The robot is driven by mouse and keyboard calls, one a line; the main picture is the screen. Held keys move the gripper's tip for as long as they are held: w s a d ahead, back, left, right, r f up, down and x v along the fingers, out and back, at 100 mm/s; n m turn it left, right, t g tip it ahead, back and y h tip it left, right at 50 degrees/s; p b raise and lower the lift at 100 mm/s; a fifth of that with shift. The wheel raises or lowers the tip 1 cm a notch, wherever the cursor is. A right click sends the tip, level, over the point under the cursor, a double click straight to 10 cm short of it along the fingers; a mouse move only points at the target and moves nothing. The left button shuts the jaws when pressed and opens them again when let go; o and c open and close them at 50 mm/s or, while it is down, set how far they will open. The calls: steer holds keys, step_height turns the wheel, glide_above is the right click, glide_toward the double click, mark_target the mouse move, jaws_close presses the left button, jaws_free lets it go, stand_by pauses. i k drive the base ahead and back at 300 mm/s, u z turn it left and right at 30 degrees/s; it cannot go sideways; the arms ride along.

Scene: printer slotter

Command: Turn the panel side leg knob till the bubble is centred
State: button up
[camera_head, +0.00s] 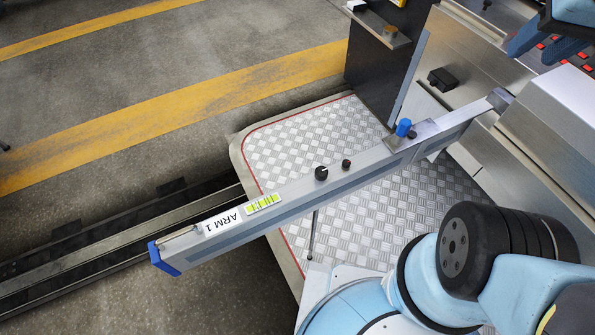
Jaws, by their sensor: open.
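A long grey beam labelled ARM 1 (300,190) runs from lower left to upper right. On it sits a yellow-green bubble level (263,204) with dark marks; the bubble's place is too small to tell. A larger black knob (321,173) and a smaller black knob (346,164) stand along the beam, with a blue knob (404,127) nearer the machine. I cannot tell which is the panel side leg knob. My gripper (546,45) is partly in view at the top right, its blue fingers apart and empty, away from these knobs.
A checkered metal platform (290,140) lies under the beam. The steel machine (465,50) with red buttons (586,67) fills the upper right. A black block (441,80) sits on its side. A thin rod (314,235) hangs below the beam. Open floor lies left.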

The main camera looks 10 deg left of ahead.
mark_target(321, 173)
steer(key=z, duration=0.6)
steer(key=i, duration=0.15)
steer(key=u, duration=3.05)
steer(key=k, duration=1.35)
steer(key=z, duration=0.4)
steer(key=i, duration=1.1)
steer(key=z, duration=0.05)
